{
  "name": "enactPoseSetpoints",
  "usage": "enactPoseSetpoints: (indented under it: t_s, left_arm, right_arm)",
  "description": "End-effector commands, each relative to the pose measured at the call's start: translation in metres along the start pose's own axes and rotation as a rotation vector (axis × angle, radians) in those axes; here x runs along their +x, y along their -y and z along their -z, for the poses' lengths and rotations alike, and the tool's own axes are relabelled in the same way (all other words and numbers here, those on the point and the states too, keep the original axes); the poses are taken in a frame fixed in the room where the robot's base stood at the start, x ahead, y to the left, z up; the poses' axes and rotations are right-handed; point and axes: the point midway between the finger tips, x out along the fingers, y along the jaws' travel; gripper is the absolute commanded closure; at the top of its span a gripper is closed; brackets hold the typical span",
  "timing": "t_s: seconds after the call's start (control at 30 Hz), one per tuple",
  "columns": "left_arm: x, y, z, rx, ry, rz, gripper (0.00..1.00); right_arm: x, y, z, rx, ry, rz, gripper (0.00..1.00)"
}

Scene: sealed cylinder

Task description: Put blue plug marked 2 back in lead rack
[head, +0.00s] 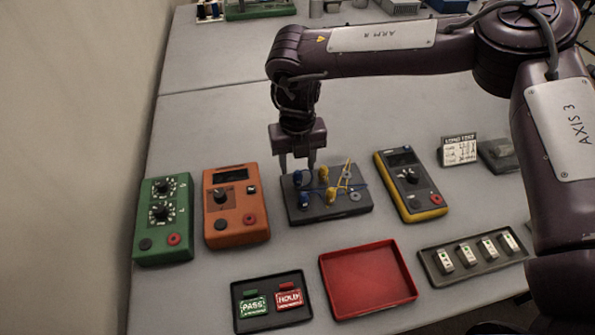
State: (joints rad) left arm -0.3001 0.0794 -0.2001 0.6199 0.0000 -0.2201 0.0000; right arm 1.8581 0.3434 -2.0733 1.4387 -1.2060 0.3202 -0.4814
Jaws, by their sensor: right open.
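A dark block, apparently the lead rack (318,214), lies mid-table. Two blue plugs stand at its left: one at the back (298,177) and one at the front (305,198). Two yellow plugs, one at the back (323,172) and one at the front (331,194), stand beside them. The plug markings are too small to read, so I cannot tell which blue plug is 2. My right gripper (297,168) points down over the back-left corner, open, its fingertips close above or around the back blue plug; I cannot tell whether they touch it. My left gripper is out of view.
An orange meter (233,232) and a green box (163,246) stand left of the block; a grey-yellow meter (424,203) stands right. In front are a red tray (368,304), a tag tray (238,320) and a tray of small modules (432,264). Blue and yellow leads cross the block.

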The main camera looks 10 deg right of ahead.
Motion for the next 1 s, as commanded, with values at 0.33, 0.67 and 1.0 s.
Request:
enactPoseSetpoints:
  t_s: [0.33, 0.67, 1.0]
  left_arm:
    - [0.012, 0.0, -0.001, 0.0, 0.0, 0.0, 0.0]
    - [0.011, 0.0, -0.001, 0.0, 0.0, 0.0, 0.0]
    - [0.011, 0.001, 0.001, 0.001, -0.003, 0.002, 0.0]
  right_arm:
    - [-0.041, 0.0, 0.0, 0.0, 0.001, 0.0, 0.54]
    - [-0.042, 0.0, 0.0, 0.001, 0.0, 0.0, 0.54]
    - [-0.042, 0.0, 0.0, 0.001, 0.0, 0.0, 0.54]
